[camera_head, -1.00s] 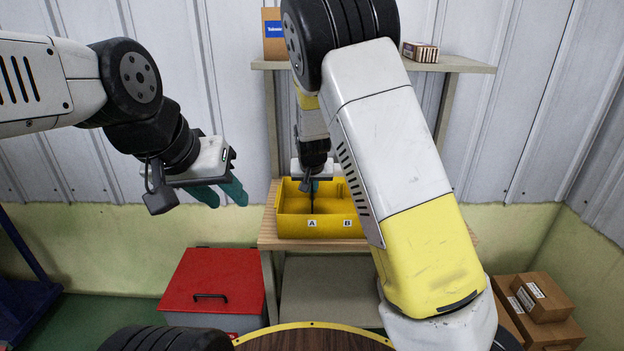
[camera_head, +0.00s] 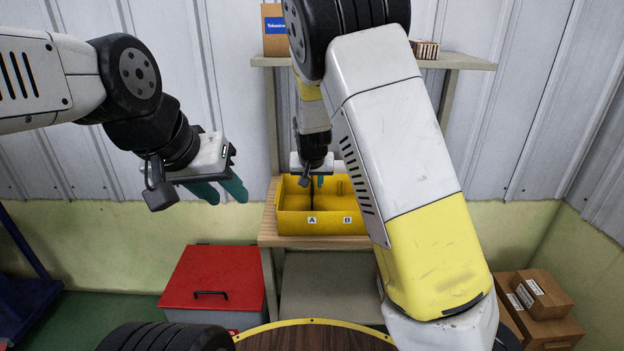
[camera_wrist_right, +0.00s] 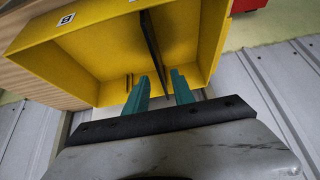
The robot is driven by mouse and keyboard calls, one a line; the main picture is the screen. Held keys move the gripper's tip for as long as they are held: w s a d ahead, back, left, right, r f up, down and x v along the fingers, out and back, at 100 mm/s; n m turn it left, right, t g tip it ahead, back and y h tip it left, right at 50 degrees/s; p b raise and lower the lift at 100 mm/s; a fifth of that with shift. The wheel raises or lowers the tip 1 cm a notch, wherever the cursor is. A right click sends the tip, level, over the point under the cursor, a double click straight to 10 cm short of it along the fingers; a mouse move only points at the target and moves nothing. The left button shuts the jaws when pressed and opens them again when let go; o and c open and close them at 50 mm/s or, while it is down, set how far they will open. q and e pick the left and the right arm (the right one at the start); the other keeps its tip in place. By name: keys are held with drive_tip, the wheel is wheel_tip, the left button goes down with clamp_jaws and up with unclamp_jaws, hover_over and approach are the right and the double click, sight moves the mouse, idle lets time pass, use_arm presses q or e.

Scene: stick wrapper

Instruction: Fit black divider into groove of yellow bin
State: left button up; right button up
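The yellow bin (camera_head: 292,224) sits on a wooden table, with labels A and B on its front. The thin black divider (camera_head: 312,195) stands inside it near the middle; it also shows in the right wrist view (camera_wrist_right: 153,42). Whether its edges sit fully in the groove cannot be told. My right gripper (camera_head: 314,181) is just above the bin. In the right wrist view its teal fingers (camera_wrist_right: 160,84) are apart, with the divider's near end between them and a gap on each side. My left gripper (camera_head: 222,191) is open and empty, left of the bin.
A shelf (camera_head: 470,61) with small boxes is above the table. A red-lidded box (camera_head: 215,275) stands at lower left, cardboard boxes (camera_head: 540,297) at lower right. My right arm covers the bin's right end in the head view.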

drive_tip(key=v, duration=0.5)
drive_tip(key=s+d+r, duration=0.4)
drive_tip(key=s, duration=0.6)
drive_tip(key=s+d+r+y, duration=0.1)
drive_tip(key=s+d+r, duration=0.4)
drive_tip(key=s, duration=0.5)
drive_tip(key=s+d+r+y, duration=0.1)
drive_tip(key=s+d+r, duration=0.3)
drive_tip(key=s, duration=0.6)
drive_tip(key=shift+s+d+r+n, duration=0.2)
drive_tip(key=shift+d+r+n, duration=0.15)
drive_tip(key=shift+d, duration=0.25)
